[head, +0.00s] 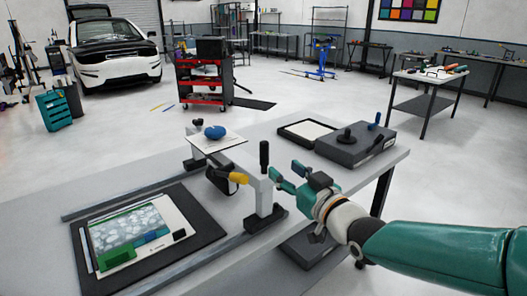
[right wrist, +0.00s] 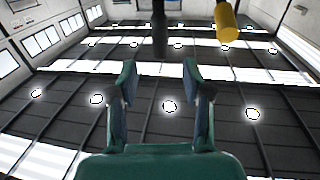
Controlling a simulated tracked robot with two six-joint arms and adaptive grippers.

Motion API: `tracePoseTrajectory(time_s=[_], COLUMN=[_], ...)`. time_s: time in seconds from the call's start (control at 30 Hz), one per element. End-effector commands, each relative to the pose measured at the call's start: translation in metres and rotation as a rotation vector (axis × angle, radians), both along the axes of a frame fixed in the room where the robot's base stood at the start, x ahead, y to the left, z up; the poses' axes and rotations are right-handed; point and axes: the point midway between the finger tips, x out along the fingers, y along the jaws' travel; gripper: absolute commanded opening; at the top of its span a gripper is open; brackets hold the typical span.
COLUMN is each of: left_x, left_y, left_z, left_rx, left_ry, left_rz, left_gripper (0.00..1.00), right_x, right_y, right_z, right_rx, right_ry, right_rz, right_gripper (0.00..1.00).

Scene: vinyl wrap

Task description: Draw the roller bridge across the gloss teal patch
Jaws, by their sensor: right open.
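The roller bridge (head: 262,195) is a pale grey frame spanning the two rails of the bench, to the right of a dark mat (head: 208,236). A black upright handle (head: 264,156) stands on its near end and a yellow-ended lever (head: 238,178) sticks out beside it. On the mat lies a pale sheet with a mottled panel, a green patch (head: 115,257) and blue-teal patches (head: 152,238); which is the gloss one I cannot tell. My right gripper (head: 284,178) is open and empty, just right of the handle. The handle (right wrist: 160,28) shows beyond its fingertips in the wrist view.
A dark grey box with knobs (head: 356,147) and a black-framed white tray (head: 308,131) stand on the bench's right end. Long rails (head: 150,282) edge the mat.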

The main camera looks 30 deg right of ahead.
Motion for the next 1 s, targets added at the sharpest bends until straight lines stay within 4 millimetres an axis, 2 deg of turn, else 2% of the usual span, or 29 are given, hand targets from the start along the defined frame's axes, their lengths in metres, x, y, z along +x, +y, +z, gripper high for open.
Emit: tracePoseTrajectory(time_s=[0.1,0.3,0.5,0.67,0.93,1.0], left_x=[0.0,0.0,0.0,0.0,0.0,0.0], left_y=[0.0,0.0,0.0,0.0,0.0,0.0], left_z=[0.009,0.019,0.024,0.026,0.025,0.025], left_rx=[0.0,0.0,0.0,0.0,0.0,0.0], left_ry=[0.0,0.0,0.0,0.0,0.0,0.0], left_rz=[0.0,0.0,0.0,0.0,0.0,0.0], left_gripper=[0.0,0.0,0.0,0.0,0.0,0.0], right_x=[0.027,0.067,0.093,0.101,0.101,0.101], right_y=[-0.001,-0.005,-0.007,-0.008,-0.008,-0.008], right_z=[0.002,0.002,0.001,0.0,0.0,0.0], right_rx=[0.002,0.0,0.001,0.0,0.0,0.0], right_ry=[0.002,0.002,0.0,0.0,0.0,0.0], right_rz=[0.002,0.0,0.0,-0.001,-0.002,-0.002], right_gripper=[0.5,0.5,0.5,0.5,0.5,0.38])
